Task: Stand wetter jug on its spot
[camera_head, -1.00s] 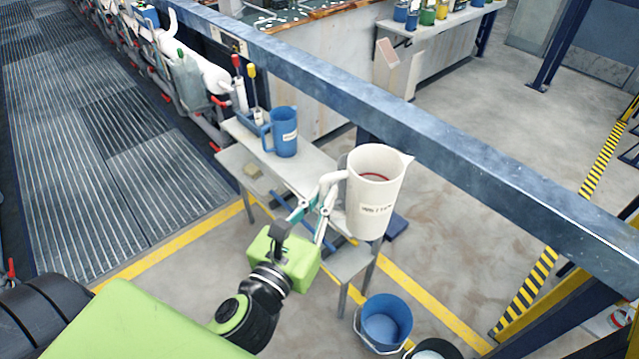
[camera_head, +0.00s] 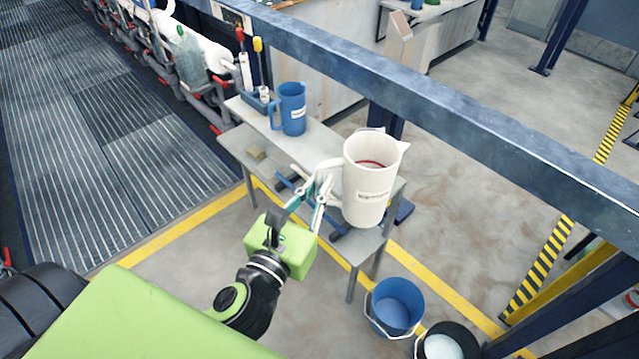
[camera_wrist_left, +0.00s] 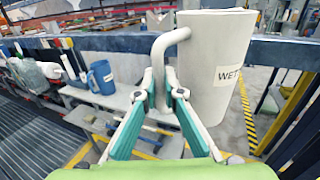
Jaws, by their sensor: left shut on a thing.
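The white wetter jug (camera_head: 369,184) is upright, with a label on its side and a red ring visible inside. In the head view it appears in front of the right end of the grey bench (camera_head: 318,152); I cannot tell whether its base touches the bench. My left gripper (camera_head: 318,190) is shut on the jug's handle, left of its body. In the left wrist view the jug (camera_wrist_left: 217,68) shows "WET" on its label, and the fingers (camera_wrist_left: 163,95) close around the lower handle. My right gripper is not in view.
A blue jug (camera_head: 292,109) stands on the bench's upper shelf, left of the white jug. A lower shelf (camera_head: 262,170) holds a sponge and blue-handled tools. A blue bucket (camera_head: 396,306) and a dark bucket (camera_head: 447,345) stand on the floor. A steel beam (camera_head: 430,108) runs behind.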

